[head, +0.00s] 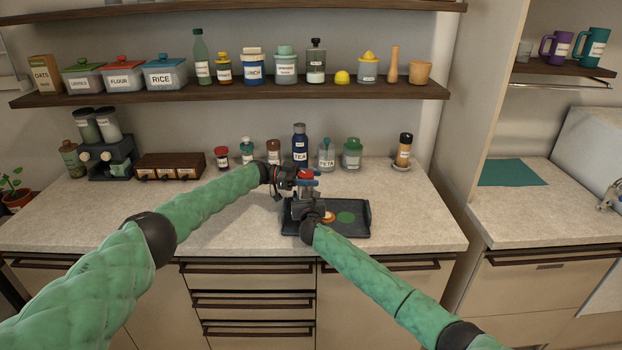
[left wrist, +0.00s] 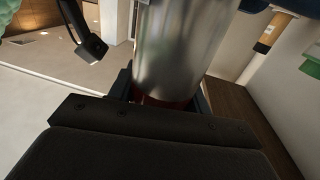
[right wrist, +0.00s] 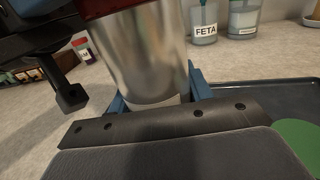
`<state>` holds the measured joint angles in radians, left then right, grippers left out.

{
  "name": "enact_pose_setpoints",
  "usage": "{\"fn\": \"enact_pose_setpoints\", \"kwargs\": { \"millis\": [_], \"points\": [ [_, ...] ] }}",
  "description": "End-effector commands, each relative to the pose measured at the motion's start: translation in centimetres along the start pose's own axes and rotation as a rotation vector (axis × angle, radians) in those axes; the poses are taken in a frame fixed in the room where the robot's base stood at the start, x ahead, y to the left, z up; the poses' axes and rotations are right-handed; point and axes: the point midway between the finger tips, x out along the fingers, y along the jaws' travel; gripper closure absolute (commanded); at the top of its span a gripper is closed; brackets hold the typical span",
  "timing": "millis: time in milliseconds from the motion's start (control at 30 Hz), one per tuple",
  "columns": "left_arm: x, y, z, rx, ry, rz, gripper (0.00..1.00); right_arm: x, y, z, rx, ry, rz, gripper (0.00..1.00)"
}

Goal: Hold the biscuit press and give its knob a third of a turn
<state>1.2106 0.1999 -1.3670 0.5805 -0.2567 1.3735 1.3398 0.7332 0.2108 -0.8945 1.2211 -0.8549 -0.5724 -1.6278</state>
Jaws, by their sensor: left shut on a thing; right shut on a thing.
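The biscuit press (right wrist: 140,55) is a silver cylinder with a dark red top, upright in the right wrist view. In the left wrist view its metal barrel (left wrist: 180,45) fills the middle, with a dark red part, the knob (left wrist: 165,102), between the jaws. My left gripper (head: 306,180) is shut on the red knob at the top. My right gripper (head: 306,208) is shut on the lower barrel, its blue fingers (right wrist: 155,103) on either side. In the head view the grippers hide most of the press; only a bit of red (head: 305,174) shows clearly.
A dark tray (head: 362,222) with a green disc (head: 346,217) and an orange disc (head: 328,217) lies under and beside my right gripper. Several jars, with a blue tea bottle (head: 300,145), stand along the wall behind. The counter left of the tray (head: 230,228) is clear.

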Motion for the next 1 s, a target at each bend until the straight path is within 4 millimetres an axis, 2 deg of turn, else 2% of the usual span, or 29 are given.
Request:
{"fn": "enact_pose_setpoints", "kwargs": {
  "millis": [500, 533, 633, 1000],
  "points": [
    [-0.18, 0.2, 0.14, -0.003, -0.001, 0.047, 0.74, -0.07, 0.15, -0.11, 0.0, 0.001, 0.002, 0.87],
    [-0.17, 0.2, 0.15, -0.003, -0.001, 0.047, 0.5, -0.07, 0.14, -0.1, 0.0, 0.001, 0.002, 0.87],
    [-0.15, 0.2, 0.14, -0.003, -0.001, 0.047, 0.3, -0.06, 0.12, -0.1, 0.0, 0.001, 0.002, 0.87],
    [-0.55, 0.16, 0.08, -0.003, 0.0, 0.047, 0.3, -0.04, 0.06, -0.1, 0.0, 0.001, 0.001, 0.87]
  ]
}}
